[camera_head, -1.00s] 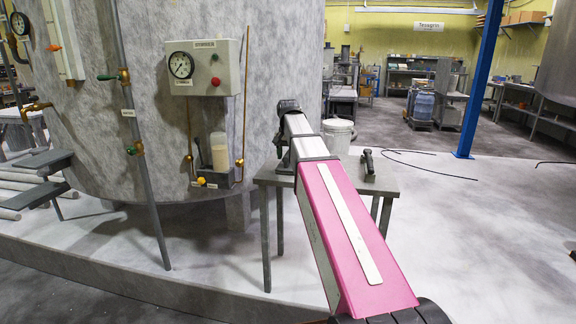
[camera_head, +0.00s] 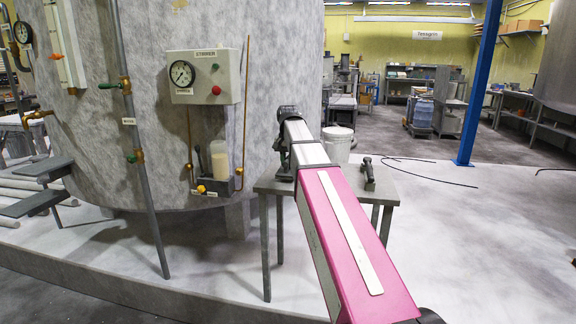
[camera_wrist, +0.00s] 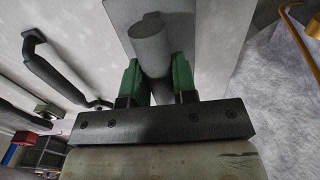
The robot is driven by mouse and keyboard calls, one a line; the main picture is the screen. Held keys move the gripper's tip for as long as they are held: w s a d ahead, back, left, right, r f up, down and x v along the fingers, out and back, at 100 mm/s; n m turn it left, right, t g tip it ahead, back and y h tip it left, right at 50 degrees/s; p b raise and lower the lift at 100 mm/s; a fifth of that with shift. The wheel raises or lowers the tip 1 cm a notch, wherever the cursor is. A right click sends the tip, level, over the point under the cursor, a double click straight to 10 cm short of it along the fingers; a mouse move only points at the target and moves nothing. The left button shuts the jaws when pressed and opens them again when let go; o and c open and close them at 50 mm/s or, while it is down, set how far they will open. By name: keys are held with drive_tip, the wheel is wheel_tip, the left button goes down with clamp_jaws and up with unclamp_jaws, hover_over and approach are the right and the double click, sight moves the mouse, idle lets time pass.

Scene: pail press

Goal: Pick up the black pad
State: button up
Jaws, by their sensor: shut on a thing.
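In the wrist view my gripper (camera_wrist: 156,84) has its green fingers closed on both sides of a dark grey, round-ended upright piece (camera_wrist: 150,38). I take this piece to be the grip of the black pad. A darker flat grey surface shows behind it, and I cannot tell clearly where the pad ends. In the head view my pink and white arm reaches to the left side of a small grey table (camera_head: 388,188). My gripper is at that table's left end, mostly hidden by the arm, and the pad cannot be made out there.
A dark handled object (camera_head: 369,173) stands on the table's right part. A white bucket (camera_head: 338,146) is behind the table. A large grey tank with a gauge box (camera_head: 204,76) stands close on the left. A blue post (camera_head: 480,85) is right; the pale floor there is mostly clear.

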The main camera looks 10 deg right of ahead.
wheel_tip(320, 180, up, 3)
drive_tip(key=shift+f, duration=0.1)
drive_tip(key=s+a+r, duration=0.5)
drive_tip(key=a+r, duration=0.1)
drive_tip(key=a, duration=0.4)
drive_tip(key=shift+a+r, duration=0.25)
drive_tip(key=shift+r, duration=0.15)
drive_tip(key=shift+o, duration=0.5)
